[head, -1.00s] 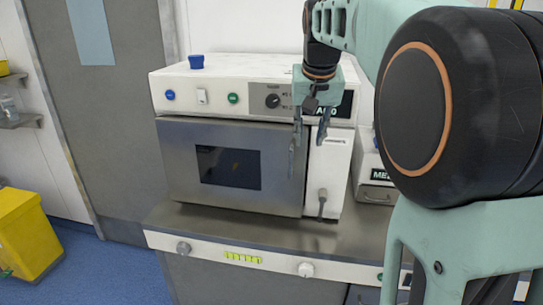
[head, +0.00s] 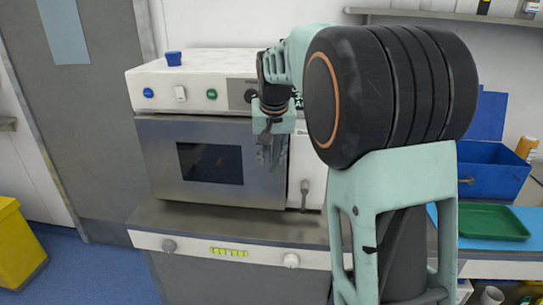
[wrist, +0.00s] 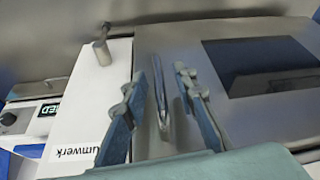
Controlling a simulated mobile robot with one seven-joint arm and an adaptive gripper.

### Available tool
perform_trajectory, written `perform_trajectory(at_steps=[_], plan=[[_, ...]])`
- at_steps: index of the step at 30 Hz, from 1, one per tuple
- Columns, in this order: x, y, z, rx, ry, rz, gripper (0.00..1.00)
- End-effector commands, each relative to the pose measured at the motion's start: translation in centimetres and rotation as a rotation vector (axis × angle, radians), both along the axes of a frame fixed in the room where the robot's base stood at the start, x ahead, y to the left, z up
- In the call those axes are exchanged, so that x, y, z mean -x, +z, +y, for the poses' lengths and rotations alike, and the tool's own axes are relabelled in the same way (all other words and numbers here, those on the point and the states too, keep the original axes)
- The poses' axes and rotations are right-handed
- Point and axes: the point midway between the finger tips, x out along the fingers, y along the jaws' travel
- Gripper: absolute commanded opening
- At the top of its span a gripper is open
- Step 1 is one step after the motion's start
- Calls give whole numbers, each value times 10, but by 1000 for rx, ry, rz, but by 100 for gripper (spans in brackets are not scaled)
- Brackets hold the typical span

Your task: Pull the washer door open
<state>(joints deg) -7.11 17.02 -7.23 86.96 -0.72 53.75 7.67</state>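The washer (head: 155,72) is a white and steel benchtop unit. Its steel door (head: 155,165), with a dark window, is shut; it also shows in the wrist view (wrist: 245,110). My gripper (head: 272,160) is in front of the door's right edge, fingers pointing down in the head view. In the wrist view my gripper (wrist: 160,72) has its two fingers apart, one each side of the slim metal door handle (wrist: 161,108). Gaps show between the handle and both fingers. The handle is hidden behind my gripper in the head view.
A lever (head: 304,192) sticks out of the white panel right of the door. A steel counter (head: 215,222) carries the washer, with bare room in front. A blue bin (head: 492,178) and green tray (head: 492,222) are at right. A yellow bin (head: 18,245) stands left.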

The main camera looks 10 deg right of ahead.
Motion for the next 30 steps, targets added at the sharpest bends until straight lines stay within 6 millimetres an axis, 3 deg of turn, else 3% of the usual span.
perform_trajectory(at_steps=[8, 15, 30], plan=[[-1, -2, 0, 0, 0, 0, 26], [0, -2, 0, 0, 0, 0, 1], [2, -2, 1, 0, -4, 0, 0]])
